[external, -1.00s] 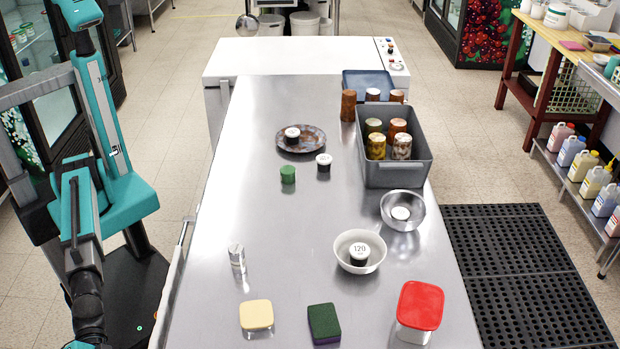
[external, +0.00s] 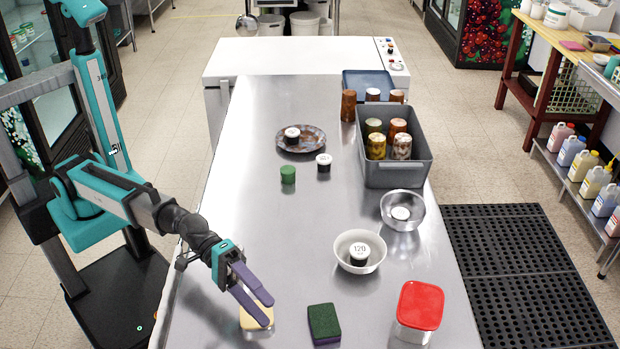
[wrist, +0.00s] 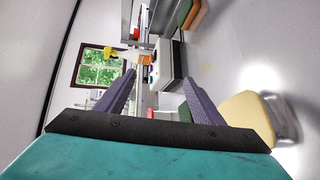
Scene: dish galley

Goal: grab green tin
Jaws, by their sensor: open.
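The green tin (external: 288,174) is a small short cylinder standing on the steel counter (external: 230,200), left of a black tin with a white lid (external: 324,162). My gripper (external: 260,308) is open and empty, over the near left of the counter. It hangs above the yellow-lidded box (external: 256,318), well nearer the camera than the green tin. In the wrist view, the two purple fingers (wrist: 158,95) are apart with nothing between them. The yellow lid (wrist: 250,115) shows there to the right of the fingers. I cannot make out the green tin in the wrist view.
A green-purple sponge (external: 323,323) and a red-lidded box (external: 418,308) stand near the front. A white bowl (external: 345,243), a steel bowl (external: 418,207) and a grey crate of tins (external: 395,172) line the right. A plate (external: 291,143) lies behind the green tin.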

